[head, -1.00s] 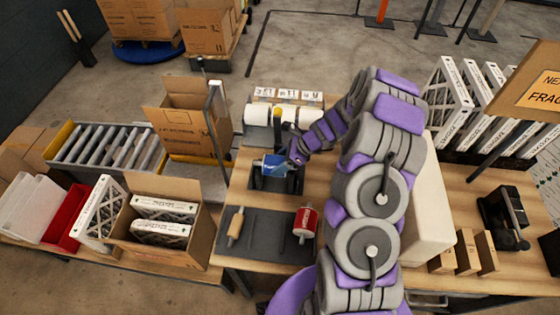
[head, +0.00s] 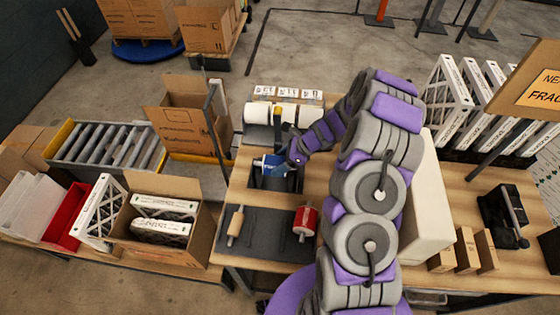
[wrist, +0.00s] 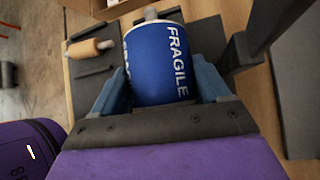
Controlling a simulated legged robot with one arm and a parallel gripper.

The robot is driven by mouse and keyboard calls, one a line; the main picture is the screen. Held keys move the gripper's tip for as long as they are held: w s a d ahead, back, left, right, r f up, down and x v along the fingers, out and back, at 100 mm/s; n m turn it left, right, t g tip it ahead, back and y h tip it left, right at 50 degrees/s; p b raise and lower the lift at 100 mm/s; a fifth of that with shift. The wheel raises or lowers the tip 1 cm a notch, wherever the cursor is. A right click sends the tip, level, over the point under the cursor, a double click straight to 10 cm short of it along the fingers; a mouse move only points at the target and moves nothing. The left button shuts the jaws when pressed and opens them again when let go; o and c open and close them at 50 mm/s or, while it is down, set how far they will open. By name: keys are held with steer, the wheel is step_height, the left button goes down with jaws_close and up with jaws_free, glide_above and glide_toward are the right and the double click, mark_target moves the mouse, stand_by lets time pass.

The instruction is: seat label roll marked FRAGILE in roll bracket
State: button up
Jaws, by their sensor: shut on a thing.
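The blue label roll (wrist: 160,65) shows white FRAGILE lettering and a pale core end in the wrist view. It also shows in the head view (head: 268,166). My gripper (wrist: 160,85) is shut on it, with one blue-grey finger on each side. In the head view my gripper (head: 279,165) holds the roll over the dark roll bracket (head: 272,183). A dark upright (wrist: 240,55) stands close to the right of the roll in the wrist view. I cannot tell whether the roll touches the bracket; my gripper and the roll hide much of it.
A red roll (head: 305,221) and a tan roll (head: 235,225) lie on a dark mat (head: 268,238) in front. White rolls (head: 285,115) stand behind, under small label cards. An open carton with filters (head: 162,225) is at left, and a black device (head: 503,216) at right.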

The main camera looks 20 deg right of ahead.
steer(key=shift+f+b, duration=0.45)
steer(key=shift+f, duration=1.25)
steer(key=o, duration=1.7)
steer(key=shift+c, duration=0.2)
steer(key=v, duration=1.7)
steer(key=shift+d+p, duration=0.25)
steer(key=shift+p, duration=0.1)
